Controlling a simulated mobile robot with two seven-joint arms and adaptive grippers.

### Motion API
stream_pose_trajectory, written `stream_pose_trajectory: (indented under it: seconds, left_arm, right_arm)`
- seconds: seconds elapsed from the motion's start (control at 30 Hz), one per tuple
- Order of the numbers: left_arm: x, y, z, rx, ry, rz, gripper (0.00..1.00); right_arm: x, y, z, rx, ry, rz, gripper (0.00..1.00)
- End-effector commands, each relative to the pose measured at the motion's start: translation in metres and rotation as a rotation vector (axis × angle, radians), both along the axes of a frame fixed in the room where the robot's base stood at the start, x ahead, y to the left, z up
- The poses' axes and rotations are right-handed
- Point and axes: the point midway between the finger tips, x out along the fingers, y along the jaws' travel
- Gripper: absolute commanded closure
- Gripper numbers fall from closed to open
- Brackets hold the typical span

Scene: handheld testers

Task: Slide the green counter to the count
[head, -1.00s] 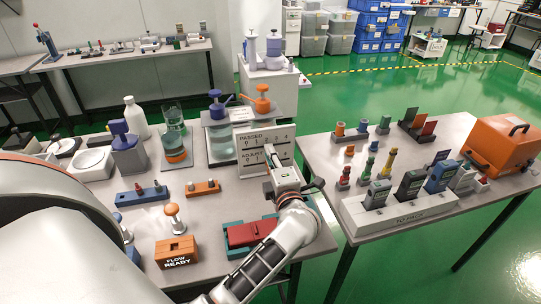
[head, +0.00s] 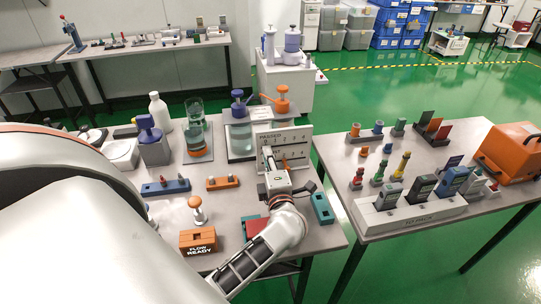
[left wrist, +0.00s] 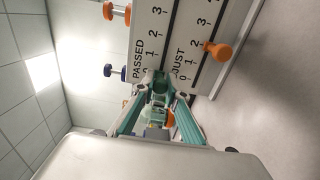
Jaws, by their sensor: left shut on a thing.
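The grey count board (head: 298,143) stands upright at the back of the near table, with a "PASSED" row and an "ADJUST" row. It fills the upper part of the left wrist view (left wrist: 226,18). My left gripper (head: 267,154) is at the board's left part. In the left wrist view its teal fingers (left wrist: 160,88) are shut on a small green piece, apparently the green counter (left wrist: 159,85), near the low end of the scale. The fingers hide much of it and its exact mark. An orange knob (left wrist: 218,51) sticks out on the ADJUST side. My right gripper is not in view.
Blue (head: 238,107) and orange (head: 282,100) pump-topped containers stand behind the board. The right table holds a tester rack (head: 405,217).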

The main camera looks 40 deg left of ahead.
Motion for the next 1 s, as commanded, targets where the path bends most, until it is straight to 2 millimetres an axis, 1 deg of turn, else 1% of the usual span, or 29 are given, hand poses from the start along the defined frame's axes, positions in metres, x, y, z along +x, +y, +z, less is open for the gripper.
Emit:
stream_pose_trajectory:
  seconds: [0.03,0.07,0.1,0.13,0.47,0.57,0.67,1.0]
  left_arm:
    - [-0.002,0.002,-0.002,-0.002,0.003,0.006,1.0]
    - [-0.002,0.002,-0.002,-0.002,0.003,0.006,0.84]
    - [-0.002,0.002,-0.002,-0.002,0.002,0.007,0.74]
    - [-0.002,0.002,-0.002,-0.002,0.002,0.007,0.68]
    - [-0.001,0.0,-0.001,-0.002,0.001,0.004,0.68]
    - [-0.005,-0.004,-0.002,-0.003,0.003,0.003,0.68]
    - [-0.013,-0.014,-0.003,-0.004,0.003,0.002,0.68]
    - [-0.058,-0.064,-0.002,-0.005,0.004,0.005,0.68]
  right_arm:
    - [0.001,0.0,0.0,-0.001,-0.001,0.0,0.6]
    - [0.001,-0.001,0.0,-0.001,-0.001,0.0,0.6]
    - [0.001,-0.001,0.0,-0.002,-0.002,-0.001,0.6]
    - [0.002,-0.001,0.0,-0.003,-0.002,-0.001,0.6]
    - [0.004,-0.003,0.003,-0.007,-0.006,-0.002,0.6]
    - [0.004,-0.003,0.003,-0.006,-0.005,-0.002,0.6]
    - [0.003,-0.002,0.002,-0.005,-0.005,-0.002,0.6]
    - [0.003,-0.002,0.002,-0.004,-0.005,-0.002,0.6]
